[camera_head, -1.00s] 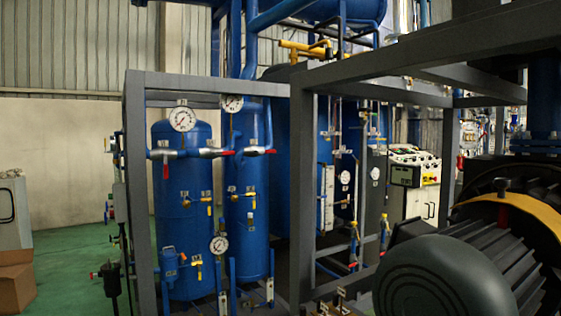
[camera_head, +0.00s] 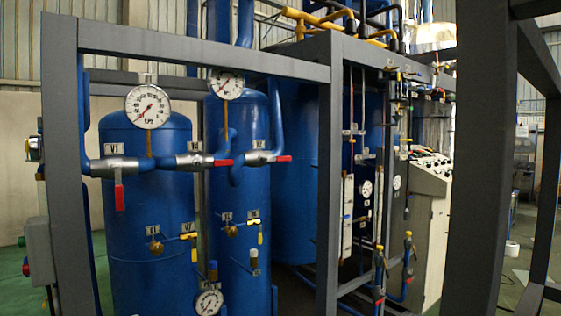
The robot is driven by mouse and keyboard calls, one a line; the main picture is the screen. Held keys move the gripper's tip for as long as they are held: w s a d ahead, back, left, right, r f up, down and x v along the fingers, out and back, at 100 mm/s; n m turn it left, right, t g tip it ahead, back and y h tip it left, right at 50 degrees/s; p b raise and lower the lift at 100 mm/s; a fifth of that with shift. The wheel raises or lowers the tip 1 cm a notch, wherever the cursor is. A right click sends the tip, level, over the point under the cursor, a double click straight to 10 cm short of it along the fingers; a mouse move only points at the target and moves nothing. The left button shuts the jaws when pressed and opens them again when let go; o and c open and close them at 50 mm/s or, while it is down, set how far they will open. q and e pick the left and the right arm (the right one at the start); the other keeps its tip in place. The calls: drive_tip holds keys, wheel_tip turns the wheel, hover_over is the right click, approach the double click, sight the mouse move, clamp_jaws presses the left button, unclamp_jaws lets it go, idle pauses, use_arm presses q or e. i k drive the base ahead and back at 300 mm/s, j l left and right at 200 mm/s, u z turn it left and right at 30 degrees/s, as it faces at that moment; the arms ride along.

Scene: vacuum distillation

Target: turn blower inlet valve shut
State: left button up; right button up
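I cannot tell which valve is the blower inlet valve; no readable label names it. A valve at the left tank, under a tag reading V1, has a red handle (camera_head: 119,196) hanging straight down. To its right, one red handle (camera_head: 223,162) lies level along a grey valve body (camera_head: 195,161). Another red handle (camera_head: 284,158) also lies level, in front of the second tank. Smaller yellow-handled valves (camera_head: 188,236) sit lower on the tanks. Neither of my grippers is in view.
A dark grey steel frame (camera_head: 205,47) surrounds the blue tanks (camera_head: 150,275). A thick grey post (camera_head: 482,150) stands close at the right. Round gauges (camera_head: 148,106) sit above the valves. A white control cabinet (camera_head: 430,185) stands behind. Some green floor shows at lower left.

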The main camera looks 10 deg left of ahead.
sight(278, 159)
drive_tip(key=i+j+u, duration=0.1)
drive_tip(key=i+j, duration=0.6)
